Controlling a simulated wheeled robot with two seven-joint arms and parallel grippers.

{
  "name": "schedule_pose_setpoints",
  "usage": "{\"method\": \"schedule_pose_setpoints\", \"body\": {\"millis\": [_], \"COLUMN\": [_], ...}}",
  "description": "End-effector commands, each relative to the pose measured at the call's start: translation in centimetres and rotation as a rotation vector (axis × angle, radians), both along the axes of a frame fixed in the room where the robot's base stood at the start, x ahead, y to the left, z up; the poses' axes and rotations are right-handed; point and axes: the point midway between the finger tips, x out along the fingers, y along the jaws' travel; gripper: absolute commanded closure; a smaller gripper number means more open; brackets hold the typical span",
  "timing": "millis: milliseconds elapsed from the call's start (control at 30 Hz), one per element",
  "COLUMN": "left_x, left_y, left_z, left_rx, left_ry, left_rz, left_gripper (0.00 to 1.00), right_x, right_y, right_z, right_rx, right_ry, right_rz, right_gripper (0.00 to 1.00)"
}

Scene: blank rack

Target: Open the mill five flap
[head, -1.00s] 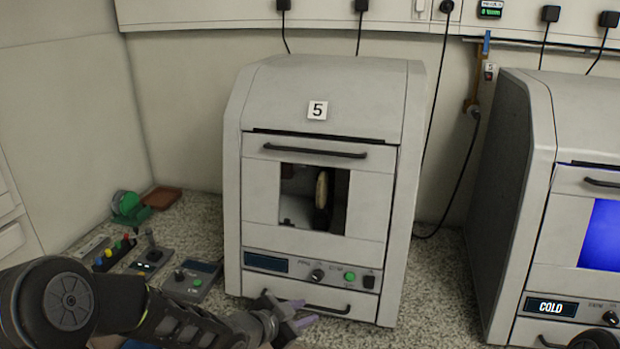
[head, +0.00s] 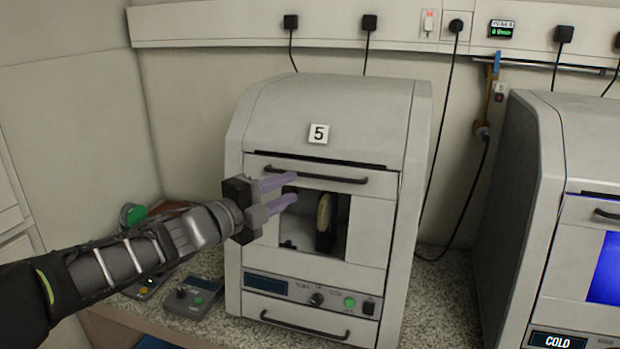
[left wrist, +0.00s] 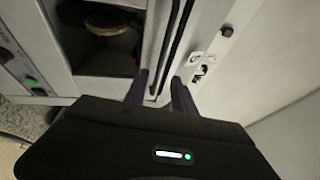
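Mill five (head: 410,160) is a grey cabinet with a "5" label (head: 318,133) on its sloped hood. Its front flap (head: 368,225) is shut and has a dark window opening, with a pale disc (head: 323,213) behind it. A black bar handle (head: 330,178) runs along the flap's top. My left gripper (head: 293,188) is in front of the flap, fingers apart and empty, at the handle's left part. In the left wrist view the handle (left wrist: 177,45) runs between the directions of the two fingertips (left wrist: 160,82). I cannot tell whether they touch it. My right gripper is out of view.
A lower handle (head: 305,326) and a control strip with a green button (head: 349,302) sit below the flap. Another mill (head: 520,200) with a blue window stands at the right. Control boxes (head: 190,298) lie on the speckled counter at the left.

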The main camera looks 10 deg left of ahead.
Motion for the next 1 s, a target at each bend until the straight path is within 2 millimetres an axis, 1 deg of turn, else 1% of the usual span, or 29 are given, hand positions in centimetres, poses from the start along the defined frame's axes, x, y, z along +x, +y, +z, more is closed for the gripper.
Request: {"method": "schedule_pose_setpoints", "body": {"millis": [167,400,533,667,867,900,1000], "left_x": [1.6,5.0,6.3,6.8,6.8,6.8,6.8], "left_y": [-0.8,-2.5,-3.1,-3.4,-3.4,-3.4,-3.4], "left_z": [0.0,-0.1,-0.2,-0.2,-0.3,-0.3,-0.3], "left_rx": [-0.002,-0.003,-0.002,-0.002,-0.002,-0.002,-0.002], "left_ry": [0.002,0.003,0.002,0.002,0.002,0.002,0.002], "left_rz": [-0.003,-0.003,-0.002,0.0,0.0,0.0,0.0], "left_gripper": [0.69,0.69,0.69,0.69,0.69,0.7,0.78], "right_x": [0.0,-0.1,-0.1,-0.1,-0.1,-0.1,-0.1], "right_y": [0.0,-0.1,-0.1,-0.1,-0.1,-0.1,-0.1], "right_z": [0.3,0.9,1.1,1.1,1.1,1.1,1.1], "right_rx": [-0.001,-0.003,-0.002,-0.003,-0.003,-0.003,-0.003], "right_ry": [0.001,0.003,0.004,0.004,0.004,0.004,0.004], "right_rz": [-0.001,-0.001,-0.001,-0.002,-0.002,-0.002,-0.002], "right_gripper": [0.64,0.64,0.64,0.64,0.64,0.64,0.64]}}
